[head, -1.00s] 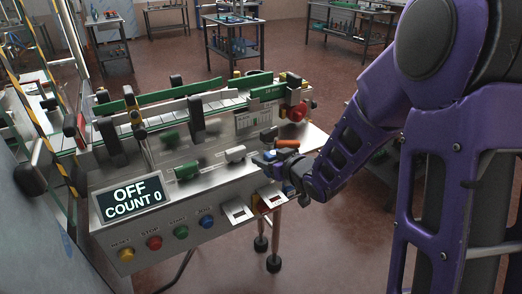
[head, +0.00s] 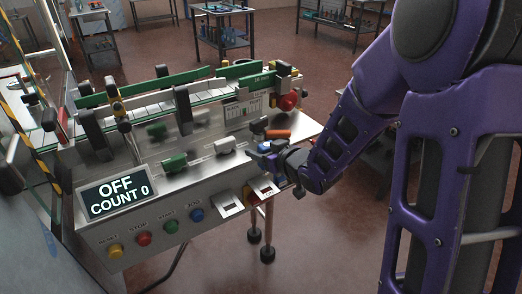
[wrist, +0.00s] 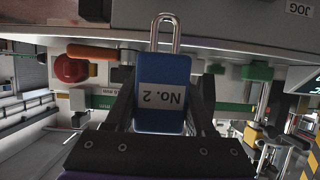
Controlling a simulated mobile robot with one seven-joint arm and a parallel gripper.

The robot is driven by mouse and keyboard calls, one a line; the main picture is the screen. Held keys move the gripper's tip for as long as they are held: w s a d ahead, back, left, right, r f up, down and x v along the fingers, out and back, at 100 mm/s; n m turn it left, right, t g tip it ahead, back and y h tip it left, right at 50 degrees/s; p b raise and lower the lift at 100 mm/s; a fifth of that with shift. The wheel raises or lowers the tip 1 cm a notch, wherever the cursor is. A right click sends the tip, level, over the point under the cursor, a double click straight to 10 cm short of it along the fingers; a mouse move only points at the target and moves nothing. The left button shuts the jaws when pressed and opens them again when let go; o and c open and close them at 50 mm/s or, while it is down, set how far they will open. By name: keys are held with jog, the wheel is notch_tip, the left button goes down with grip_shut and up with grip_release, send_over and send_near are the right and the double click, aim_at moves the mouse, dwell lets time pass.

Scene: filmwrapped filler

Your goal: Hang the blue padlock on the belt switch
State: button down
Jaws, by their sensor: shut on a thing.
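My gripper (head: 262,160) is shut on the blue padlock (wrist: 163,80), just above the right front part of the metal console. In the wrist view the padlock sits between the two dark fingers, its label "No. 2" upside down. Its silver shackle (wrist: 166,28) points to the top of the picture, clear of the fingers. In the head view the padlock is small and partly hidden by my gripper. Two pale plates (head: 229,204) (head: 262,191) are on the console front below my gripper, with some red and yellow by the right one. I cannot tell for sure which part is the belt switch.
The console (head: 190,215) carries a display reading OFF, COUNT 0 (head: 118,194) and several coloured buttons. An orange handle (head: 278,134) and a red knob (head: 288,101) stand close behind my gripper.

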aim_at(255, 173)
jog(key=shift+f+b, duration=2.8)
jog(key=shift+f, duration=1.55)
jog(key=shift+f, duration=0.3)
jog(key=shift+c, duration=0.8)
grip_release()
jog(key=shift+s, duration=0.1)
